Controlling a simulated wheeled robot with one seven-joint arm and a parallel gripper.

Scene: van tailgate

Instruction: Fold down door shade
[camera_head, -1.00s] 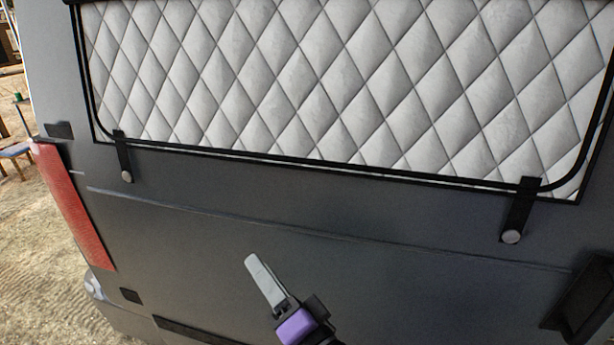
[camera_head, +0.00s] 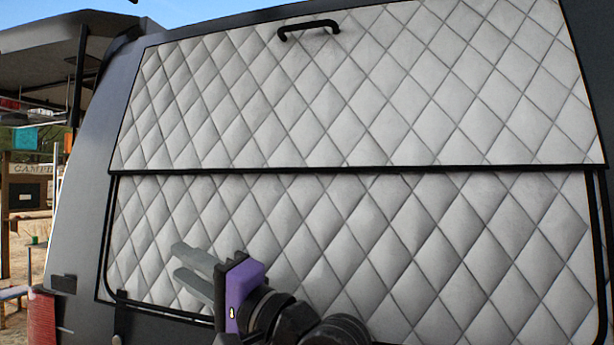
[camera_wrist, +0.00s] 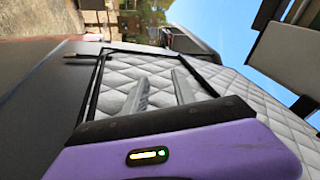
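The door shade is a light grey quilted panel on the van's rear door. Its upper part (camera_head: 360,95) has a black handle (camera_head: 308,27) at the top edge, and its lower part (camera_head: 400,250) sits below a black horizontal bar (camera_head: 350,170). My gripper (camera_head: 178,262) is in front of the lower left of the shade, its two grey fingers apart with nothing between them. It is well below the handle. The wrist view shows the two fingers (camera_wrist: 160,90) against the quilted shade (camera_wrist: 205,75); the handle cannot be made out there.
The dark van body (camera_head: 85,200) frames the shade. At the left stand an awning (camera_head: 50,55), a wooden sign (camera_head: 30,180) and a small table. The space in front of the upper shade is clear.

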